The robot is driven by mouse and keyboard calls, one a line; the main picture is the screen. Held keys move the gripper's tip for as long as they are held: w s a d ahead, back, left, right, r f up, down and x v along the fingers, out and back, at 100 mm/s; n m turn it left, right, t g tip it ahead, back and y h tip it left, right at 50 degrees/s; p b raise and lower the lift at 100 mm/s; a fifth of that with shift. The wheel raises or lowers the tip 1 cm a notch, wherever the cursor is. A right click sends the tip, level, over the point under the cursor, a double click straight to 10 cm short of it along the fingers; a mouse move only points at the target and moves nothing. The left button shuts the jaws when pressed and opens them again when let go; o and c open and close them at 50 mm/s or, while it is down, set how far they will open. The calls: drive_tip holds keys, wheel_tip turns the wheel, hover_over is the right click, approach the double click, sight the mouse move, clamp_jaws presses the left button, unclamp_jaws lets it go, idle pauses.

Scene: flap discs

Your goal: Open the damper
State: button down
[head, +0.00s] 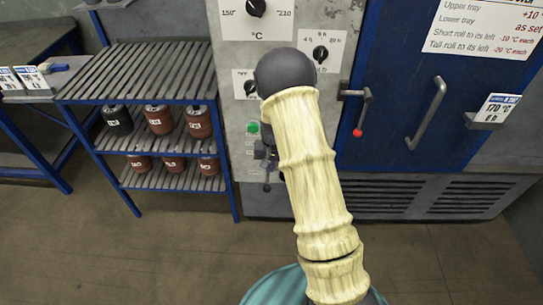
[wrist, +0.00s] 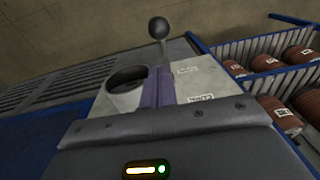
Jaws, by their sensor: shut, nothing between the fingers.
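In the wrist view a dark lever with a round black ball knob (wrist: 158,28), which looks like the damper handle, stands out from the grey cabinet face. My gripper (wrist: 160,74) shows as narrow purplish fingers, shut and empty, pointing towards the lever's base. Whether they touch it I cannot tell. In the head view a small dark ball-ended lever (head: 267,187) hangs low on the grey control panel (head: 230,100), left of my arm. My arm hides most of the gripper and the panel there.
A blue oven door (head: 410,100) has a bar handle (head: 428,113) and a red-tipped latch (head: 360,130). A blue rack (head: 150,75) with several red-brown rolls stands left of the panel. A dark round opening (wrist: 126,76) lies beside the fingers. The floor in front is clear.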

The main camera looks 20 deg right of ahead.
sight(268, 184)
drive_tip(key=shift+s+a+f+p, duration=0.1)
drive_tip(key=shift+s+a+f, duration=0.15)
drive_tip(key=shift+f, duration=0.45)
drive_tip(key=shift+s+a+f+p, duration=0.1)
drive_tip(key=shift+s+a+f, duration=0.2)
drive_tip(key=shift+f, duration=0.35)
drive_tip(key=shift+s+a+f+p, duration=0.1)
drive_tip(key=shift+s+f, duration=0.25)
drive_tip(key=shift+f, duration=0.35)
drive_tip(key=shift+w+f, duration=0.1)
drive_tip(key=shift+f, duration=0.05)
